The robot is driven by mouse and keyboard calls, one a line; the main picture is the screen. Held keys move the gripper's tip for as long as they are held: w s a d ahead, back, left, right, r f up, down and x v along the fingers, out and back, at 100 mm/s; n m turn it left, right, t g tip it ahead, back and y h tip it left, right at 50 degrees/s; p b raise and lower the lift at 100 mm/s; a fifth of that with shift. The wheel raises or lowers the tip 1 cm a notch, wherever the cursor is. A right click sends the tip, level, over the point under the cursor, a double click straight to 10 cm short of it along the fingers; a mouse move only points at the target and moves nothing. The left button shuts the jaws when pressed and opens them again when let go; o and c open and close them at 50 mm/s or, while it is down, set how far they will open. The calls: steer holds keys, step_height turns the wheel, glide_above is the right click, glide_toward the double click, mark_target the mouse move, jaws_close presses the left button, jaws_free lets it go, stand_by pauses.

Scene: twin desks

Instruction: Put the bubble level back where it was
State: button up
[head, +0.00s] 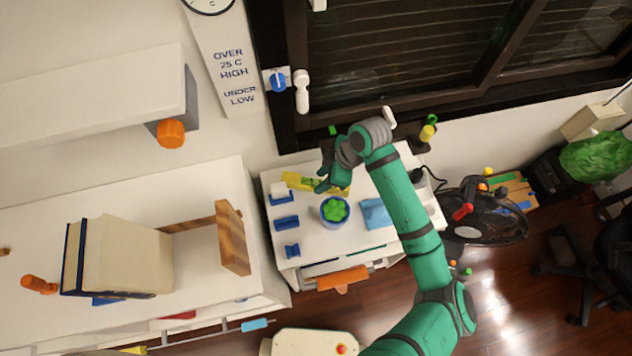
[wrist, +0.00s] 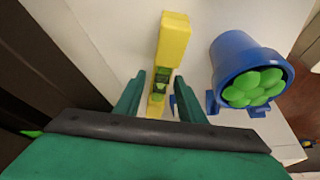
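The bubble level is a long yellow bar with a green vial window; it lies on the small white desk (head: 315,245) near the window side, and its yellow end (head: 294,178) shows left of my gripper. In the wrist view the level (wrist: 172,42) runs from the top down between my fingers. My gripper (head: 324,182) is over the level, its two green fingers apart on either side of it in the wrist view (wrist: 160,92). I see no finger touching it. The lower part of the level is hidden behind my gripper.
Blue holders (head: 287,222) line the desk's left side, and a light blue object (head: 376,213) lies right of the pot. A dark window frame (head: 290,100) rises behind.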

jaws_close()
